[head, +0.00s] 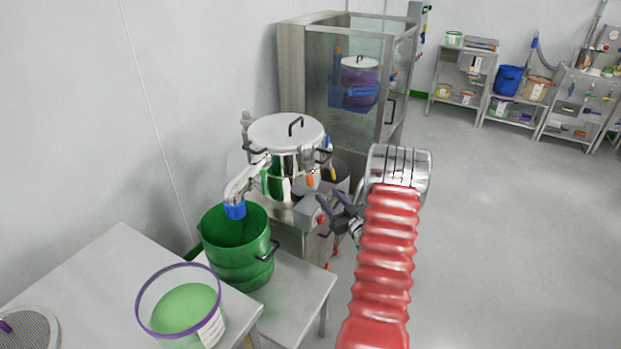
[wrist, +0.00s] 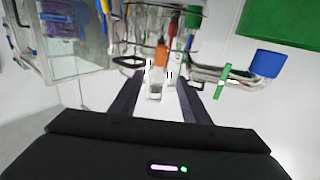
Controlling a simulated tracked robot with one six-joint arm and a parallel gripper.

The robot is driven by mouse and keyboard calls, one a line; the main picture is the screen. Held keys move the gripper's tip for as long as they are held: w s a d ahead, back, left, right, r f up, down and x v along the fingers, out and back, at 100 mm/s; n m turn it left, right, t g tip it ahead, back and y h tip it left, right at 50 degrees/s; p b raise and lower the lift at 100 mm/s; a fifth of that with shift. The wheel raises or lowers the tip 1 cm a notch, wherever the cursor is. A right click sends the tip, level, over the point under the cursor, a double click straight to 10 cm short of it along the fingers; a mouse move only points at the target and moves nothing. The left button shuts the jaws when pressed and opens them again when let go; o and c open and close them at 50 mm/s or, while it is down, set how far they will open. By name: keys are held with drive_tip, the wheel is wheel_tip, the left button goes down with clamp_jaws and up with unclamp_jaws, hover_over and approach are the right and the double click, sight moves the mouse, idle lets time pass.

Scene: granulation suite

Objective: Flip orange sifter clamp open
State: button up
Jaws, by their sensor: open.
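The sifter (head: 287,150) is a shiny steel drum with a lid and black handles on a steel stand. Its orange clamp (head: 310,180) is on the drum's front right side. In the wrist view the orange clamp (wrist: 161,56) appears upright between and beyond my fingertips. My gripper (head: 338,212) is open and empty, in front of the sifter and a little below and right of the clamp in the head view. In the wrist view my dark gripper fingers (wrist: 158,82) stand apart on either side of a clear or shiny piece below the orange part.
A spout with a blue end (head: 235,210) hangs over a green bucket (head: 215,256) on a low steel table. A purple-rimmed tub (head: 139,303) stands at front left. A glass-walled cabinet (head: 318,75) is behind the sifter. Open floor (head: 500,230) lies to the right.

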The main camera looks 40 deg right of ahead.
sight(311, 177)
drive_tip(key=shift+w, duration=0.1)
idle(0.3)
drive_tip(key=x, duration=1.3)
drive_tip(key=shift+w+d+f, duration=0.1)
drive_tip(key=shift+w, duration=0.2)
drive_tip(key=shift+c, duration=0.7)
clamp_jaws()
